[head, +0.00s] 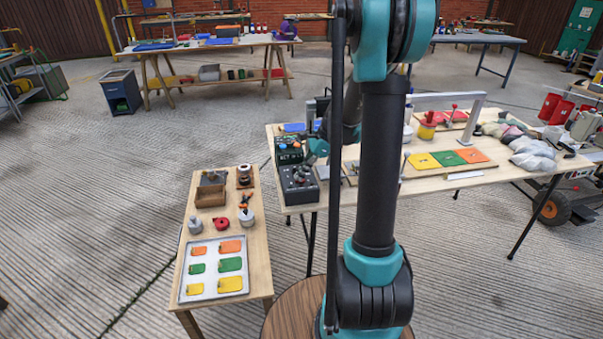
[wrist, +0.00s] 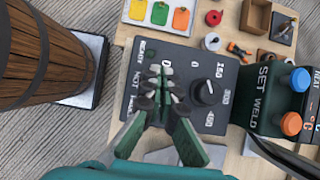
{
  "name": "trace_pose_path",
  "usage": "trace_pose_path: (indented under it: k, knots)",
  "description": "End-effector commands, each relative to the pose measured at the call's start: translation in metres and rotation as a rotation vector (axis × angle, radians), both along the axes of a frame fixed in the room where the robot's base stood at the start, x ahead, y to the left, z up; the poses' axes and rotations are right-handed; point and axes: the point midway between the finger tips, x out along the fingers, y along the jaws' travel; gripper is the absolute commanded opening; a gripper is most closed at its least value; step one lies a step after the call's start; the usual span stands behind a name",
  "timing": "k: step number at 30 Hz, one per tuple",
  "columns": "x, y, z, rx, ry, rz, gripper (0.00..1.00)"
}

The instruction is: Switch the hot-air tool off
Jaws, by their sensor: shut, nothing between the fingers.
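The hot-air control box (head: 298,190) is dark grey and stands on the near left corner of the long workbench. In the wrist view the control box (wrist: 215,68) shows a round black knob (wrist: 207,92) with a scale around it, 0, 150 and higher numbers. Lettering with the word READY runs along its left edge. My gripper (wrist: 161,78) is shut and empty over the left half of the panel, left of the knob. Its fingers hide that part, including any switch under them. I cannot tell whether the fingertips touch the panel.
A green box (wrist: 280,90) with blue and orange buttons, marked SET and WELD, stands close beside the control box. A small side table (head: 255,240) holds a tray of coloured patches (head: 214,284), a red roll (head: 221,223) and pliers (head: 245,201). Coloured patches (head: 447,158) lie farther along the workbench.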

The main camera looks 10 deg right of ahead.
Motion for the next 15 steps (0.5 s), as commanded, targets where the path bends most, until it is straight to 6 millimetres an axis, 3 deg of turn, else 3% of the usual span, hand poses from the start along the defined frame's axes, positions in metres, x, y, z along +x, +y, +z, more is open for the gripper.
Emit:
trace_pose_path:
  k: [6, 15]
  knots:
    - [-0.0008, 0.0084, -0.0054, -0.082, 0.001, 0.005, 0.0]
    - [-0.0001, 0.0049, -0.0057, -0.082, 0.002, 0.0, 0.0]
